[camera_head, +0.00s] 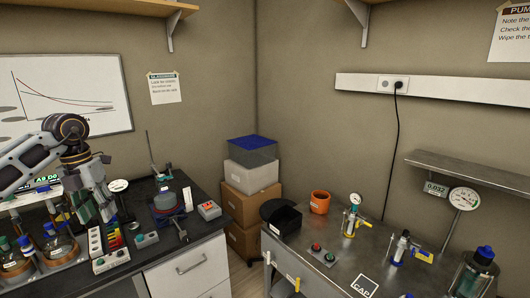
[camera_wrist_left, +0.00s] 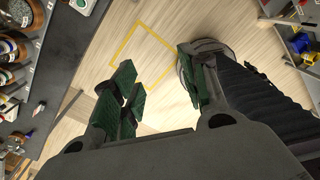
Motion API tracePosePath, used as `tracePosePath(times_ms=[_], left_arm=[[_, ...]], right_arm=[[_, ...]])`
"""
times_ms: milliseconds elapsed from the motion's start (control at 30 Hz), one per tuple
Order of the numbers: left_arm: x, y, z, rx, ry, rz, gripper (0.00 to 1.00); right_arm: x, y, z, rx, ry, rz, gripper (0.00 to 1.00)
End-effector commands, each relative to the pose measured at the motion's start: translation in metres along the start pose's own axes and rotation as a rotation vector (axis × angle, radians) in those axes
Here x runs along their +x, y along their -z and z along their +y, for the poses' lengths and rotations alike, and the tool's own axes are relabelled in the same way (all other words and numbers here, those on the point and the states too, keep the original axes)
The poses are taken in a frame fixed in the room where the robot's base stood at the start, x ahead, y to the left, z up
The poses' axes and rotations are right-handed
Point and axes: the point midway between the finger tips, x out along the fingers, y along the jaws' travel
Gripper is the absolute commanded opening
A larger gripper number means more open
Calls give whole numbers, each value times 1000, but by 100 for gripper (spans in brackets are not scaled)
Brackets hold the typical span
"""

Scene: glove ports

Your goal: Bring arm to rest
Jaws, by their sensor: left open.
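My left arm comes in from the left in the head view, bent above the left bench (camera_head: 160,262). My left gripper (camera_head: 96,208) points downward near the bench's front. In the left wrist view, the gripper (camera_wrist_left: 158,88) has its green-padded fingers spread apart. Nothing is between them; the wooden floor shows in the gap. My right gripper is in neither view.
Brown-liquid bottles (camera_head: 60,247) and a coloured block rack (camera_head: 113,236) are close to the gripper. A stand with a dark pot (camera_head: 166,203) is farther right. Stacked boxes (camera_head: 250,185) fill the corner. The steel table (camera_head: 325,280) is at right.

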Motion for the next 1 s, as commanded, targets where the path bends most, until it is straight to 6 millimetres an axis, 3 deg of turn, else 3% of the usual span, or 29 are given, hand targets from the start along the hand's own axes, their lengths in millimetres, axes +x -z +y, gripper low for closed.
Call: tracePosePath(times_ms=[233, 467, 1000], left_arm=[[18, -11, -21, 28, 83, 6, 44], [44, -26, -52, 58, 214, 13, 44], [132, -73, -167, 11, 773, 19, 44]], right_arm=[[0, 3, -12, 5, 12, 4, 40], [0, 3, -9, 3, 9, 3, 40], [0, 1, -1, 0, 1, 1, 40]])
